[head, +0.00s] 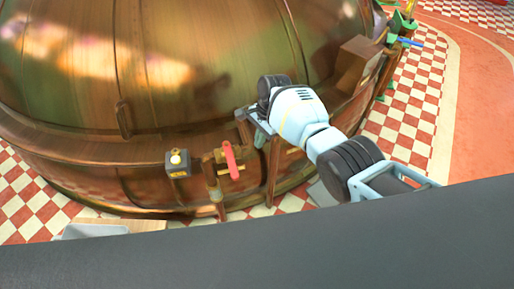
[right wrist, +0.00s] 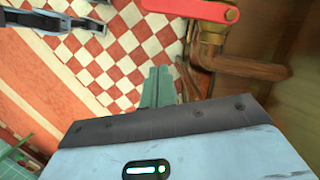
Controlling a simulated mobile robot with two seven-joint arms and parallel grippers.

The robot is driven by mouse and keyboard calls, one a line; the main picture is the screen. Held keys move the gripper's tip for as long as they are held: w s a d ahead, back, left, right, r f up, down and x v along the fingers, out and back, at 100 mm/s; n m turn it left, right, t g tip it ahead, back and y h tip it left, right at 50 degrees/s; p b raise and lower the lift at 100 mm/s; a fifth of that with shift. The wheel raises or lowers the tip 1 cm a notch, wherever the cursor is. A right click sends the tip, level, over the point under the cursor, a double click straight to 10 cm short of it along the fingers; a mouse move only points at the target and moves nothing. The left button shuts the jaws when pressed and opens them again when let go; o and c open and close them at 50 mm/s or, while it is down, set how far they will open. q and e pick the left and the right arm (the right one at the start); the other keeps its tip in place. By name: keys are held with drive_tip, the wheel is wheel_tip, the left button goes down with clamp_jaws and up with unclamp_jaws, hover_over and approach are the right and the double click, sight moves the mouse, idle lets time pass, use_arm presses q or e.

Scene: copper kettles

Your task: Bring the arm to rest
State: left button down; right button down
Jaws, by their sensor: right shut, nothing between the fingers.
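My right arm reaches in from the right in the head view. Its right gripper (head: 260,137) hangs beside the big copper kettle (head: 150,75), just right of a red valve handle (head: 230,160). In the right wrist view the two grey-green fingers of the right gripper (right wrist: 158,82) lie together, shut and empty. The red handle also shows at the top of that view (right wrist: 190,8), above a copper pipe (right wrist: 208,62), apart from the fingers. My left gripper is in neither view.
A small dark box with a round pale knob (head: 178,163) stands left of the red handle. A brown box (head: 357,62) sits by the kettle's right side. Red and white checkered floor (head: 408,105) lies open to the right, beside a plain red floor strip (head: 485,110).

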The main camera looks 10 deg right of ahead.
drive_tip(key=shift+r, duration=0.15)
idle(0.4)
drive_tip(key=s+d+f+n+t, duration=0.2)
drive_tip(key=s+f+n+t, duration=0.1)
drive_tip(key=s+f, duration=0.5)
drive_tip(key=s+d+f+n+t, duration=0.25)
drive_tip(key=s+f, duration=0.25)
drive_tip(key=f, duration=0.4)
drive_tip(key=s+d+r+n+t, duration=0.1)
drive_tip(key=s+d+r+n, duration=0.1)
drive_tip(key=s, duration=0.5)
drive_tip(key=s+d+r+n+t, duration=0.2)
drive_tip(key=s+d+n, duration=0.1)
drive_tip(key=s, duration=0.3)
drive_tip(key=s+d+r+n+t, duration=0.2)
drive_tip(key=s+n, duration=0.2)
drive_tip(key=s, duration=0.3)
drive_tip(key=shift+s+d+r+h, duration=0.25)
drive_tip(key=shift+s+r+h, duration=0.05)
drive_tip(key=shift+r, duration=0.05)
drive_tip(key=shift+t, duration=0.25)
